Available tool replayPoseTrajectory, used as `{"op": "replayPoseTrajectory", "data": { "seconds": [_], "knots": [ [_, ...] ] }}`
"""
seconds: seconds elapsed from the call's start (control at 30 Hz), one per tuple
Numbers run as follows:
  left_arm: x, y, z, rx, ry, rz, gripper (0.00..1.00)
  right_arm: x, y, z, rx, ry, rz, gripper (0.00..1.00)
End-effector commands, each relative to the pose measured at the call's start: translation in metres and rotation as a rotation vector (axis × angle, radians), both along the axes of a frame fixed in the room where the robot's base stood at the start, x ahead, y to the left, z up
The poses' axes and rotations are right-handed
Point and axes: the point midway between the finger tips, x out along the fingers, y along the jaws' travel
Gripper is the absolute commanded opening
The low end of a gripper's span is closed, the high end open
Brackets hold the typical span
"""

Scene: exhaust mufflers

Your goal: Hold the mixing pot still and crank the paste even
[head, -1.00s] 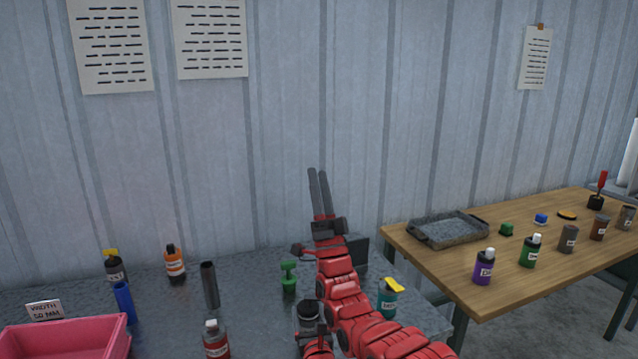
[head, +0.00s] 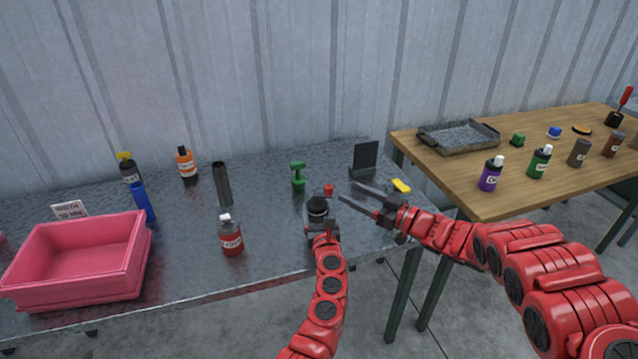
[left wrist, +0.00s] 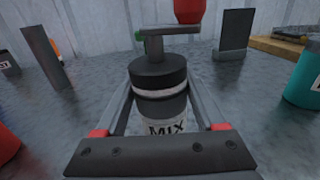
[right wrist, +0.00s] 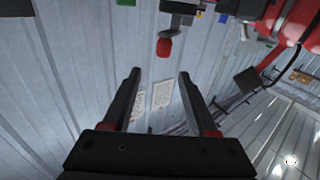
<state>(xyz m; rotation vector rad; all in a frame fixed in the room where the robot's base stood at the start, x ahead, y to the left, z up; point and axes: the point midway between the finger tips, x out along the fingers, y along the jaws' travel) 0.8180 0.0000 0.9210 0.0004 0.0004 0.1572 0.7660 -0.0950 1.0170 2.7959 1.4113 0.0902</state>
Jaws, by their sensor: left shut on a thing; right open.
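The mixing pot (head: 317,208) stands near the front of the grey metal table, with a black lid and a white MIX label in the left wrist view (left wrist: 165,125). A grey crank arm (left wrist: 172,30) rises from its lid and ends in a red knob (left wrist: 188,10), which also shows in the head view (head: 328,190). My left gripper (head: 317,226) is shut around the pot's body, one finger on each side. My right gripper (head: 346,191) is open and empty, just right of the knob. The right wrist view shows the knob (right wrist: 164,47) beyond the parted fingertips, apart from them.
A green stand-like object (head: 298,176) and a dark upright panel (head: 365,158) are behind the pot. A red bottle (head: 231,238) and a pink bin (head: 80,255) are to the left. A yellow-capped teal bottle (left wrist: 302,78) stands close on the right, mostly hidden by my right gripper in the head view.

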Motion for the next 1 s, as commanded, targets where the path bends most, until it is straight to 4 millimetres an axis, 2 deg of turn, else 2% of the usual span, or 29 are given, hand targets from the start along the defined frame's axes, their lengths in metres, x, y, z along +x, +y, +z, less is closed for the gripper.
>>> {"op": "replayPoseTrajectory", "data": {
  "seconds": [0.07,0.17,0.37,0.7,1.0],
  "knots": [
    [0.0,0.0,0.001,0.0,-0.001,0.0,0.08,-0.006,-0.006,-0.01,-0.032,0.016,0.008,0.59],
    [0.0,0.0,0.001,0.0,-0.001,0.0,0.08,-0.005,-0.002,-0.014,-0.044,0.022,0.014,0.59],
    [0.0,0.0,0.001,0.0,-0.001,0.0,0.08,0.008,0.02,-0.015,-0.041,0.023,0.017,0.59],
    [0.0,0.0,0.001,0.0,-0.001,0.0,0.08,0.042,0.067,-0.015,-0.04,0.021,0.016,0.59],
    [0.0,0.0,0.0,0.0,-0.001,0.0,0.08,0.059,0.088,-0.014,-0.04,0.021,0.014,0.59]
  ]
}}
